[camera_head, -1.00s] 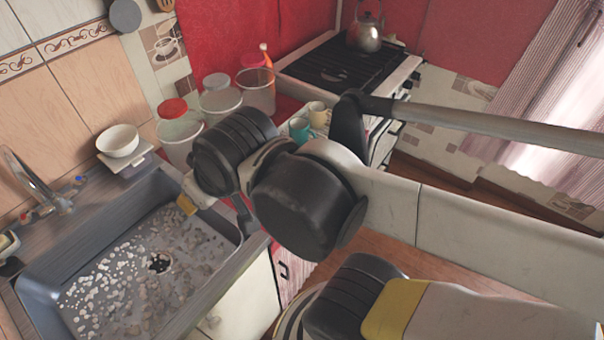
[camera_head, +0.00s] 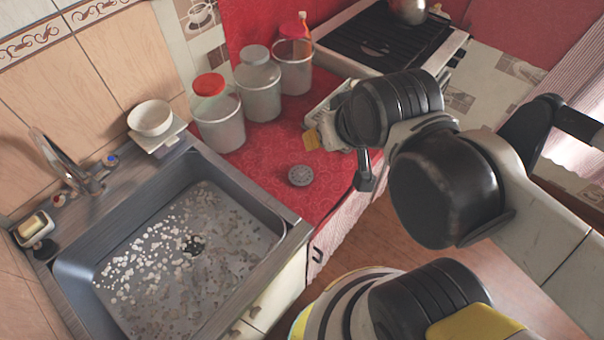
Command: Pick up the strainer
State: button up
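A small round grey disc with a patterned top, which looks like the strainer (camera_head: 300,175), lies flat on the red oilcloth counter (camera_head: 262,150), right of the sink. My gripper (camera_head: 364,182) is to the right of it, over the counter's front edge and apart from it. One dark finger hangs down; the rest is hidden behind my arm's wrist, so its opening does not show.
The sink (camera_head: 170,270) with pale spots inside is at left, its faucet (camera_head: 75,165) behind. Several jars, one a red-lidded jar (camera_head: 217,115), stand behind the strainer. The stove (camera_head: 385,45) is behind my arm.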

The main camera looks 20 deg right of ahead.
aim_at(299, 175)
jog(key=l+u, duration=0.15)
jog(key=u, duration=0.35)
jog(key=l+u, duration=0.2)
jog(key=u, duration=0.25)
jog(key=l+u, duration=0.15)
jog(key=u, duration=0.35)
